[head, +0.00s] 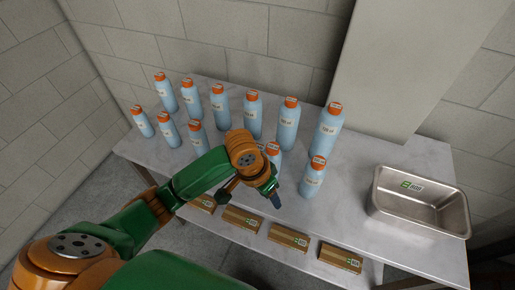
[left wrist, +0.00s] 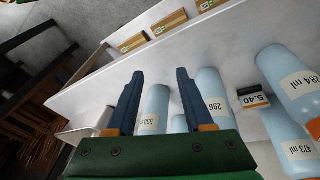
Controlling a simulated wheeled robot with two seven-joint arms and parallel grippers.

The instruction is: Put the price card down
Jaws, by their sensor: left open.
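A small price card (left wrist: 253,98) reading 5.40, with a white face, dark body and orange part, is in the left wrist view. It is among the bottles on the white tabletop (left wrist: 225,60), to the right of my left gripper (left wrist: 157,82) and apart from it. The gripper's two blue fingers are spread, with nothing held between them. In the head view my left gripper (head: 276,201) points down over the table's front part, beside the front bottles. I cannot make out the card there. My right gripper is not in view.
Several pale blue bottles (head: 253,117) with orange caps stand in rows on the table. A front bottle (head: 312,181) is close to my gripper. A metal pan (head: 420,215) stands at the right. Labelled cardboard boxes (head: 289,237) sit on the lower shelf. Tabletop before the pan is bare.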

